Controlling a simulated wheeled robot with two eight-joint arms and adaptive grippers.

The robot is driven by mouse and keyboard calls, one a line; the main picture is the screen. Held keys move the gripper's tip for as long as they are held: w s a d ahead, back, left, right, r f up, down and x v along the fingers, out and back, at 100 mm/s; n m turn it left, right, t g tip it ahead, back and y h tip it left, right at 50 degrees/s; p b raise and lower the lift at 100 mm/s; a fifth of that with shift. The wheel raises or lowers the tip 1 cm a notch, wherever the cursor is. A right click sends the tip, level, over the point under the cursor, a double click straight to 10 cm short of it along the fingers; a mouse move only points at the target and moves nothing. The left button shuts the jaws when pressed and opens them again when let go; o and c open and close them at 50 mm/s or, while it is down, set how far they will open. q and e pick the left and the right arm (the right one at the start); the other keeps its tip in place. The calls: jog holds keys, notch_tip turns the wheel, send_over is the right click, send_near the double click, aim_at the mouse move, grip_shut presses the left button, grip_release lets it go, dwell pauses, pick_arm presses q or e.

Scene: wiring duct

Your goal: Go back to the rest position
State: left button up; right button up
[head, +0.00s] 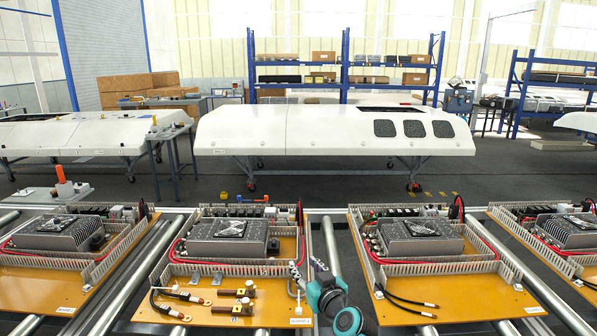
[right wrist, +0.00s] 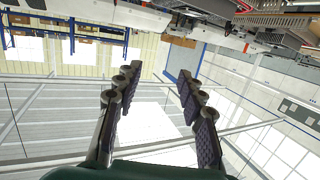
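My right gripper (head: 307,267) is at the bottom centre of the head view, in front of the gap between the two middle orange boards. In the right wrist view its two fingers (right wrist: 157,78) stand apart with nothing between them, so it is open and empty. My left gripper is in neither view. The left middle board (head: 230,312) and the right middle board (head: 470,308) carry grey slotted wiring duct, a finned grey unit (head: 228,238) and red cables. Black cables with copper lugs (head: 177,312) lie on the left middle board's front part.
Metal rollers and rails (head: 345,255) run between the boards. More boards stand at the far left (head: 35,285) and far right. Behind are a large white panel (head: 300,135) on a wheeled stand and blue shelves (head: 345,75). The air around my right gripper looks clear.

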jog(key=s+d+f+m+g+h, duration=0.1)
jog(key=s+d+f, duration=0.3)
jog(key=s, duration=0.6)
jog(key=s+d+f+m+g+h, duration=0.1)
jog(key=s+d+f+g+h, duration=0.2)
jog(key=s+d, duration=0.3)
jog(key=s+d+f+m+g+h, duration=0.1)
jog(key=s+d+f+g, duration=0.3)
jog(key=s, duration=1)
notch_tip(320, 180, down, 2)
jog(key=shift+s+d+m+h, duration=0.4)
jog(key=shift+d+m, duration=0.1)
jog(key=shift+d, duration=0.55)
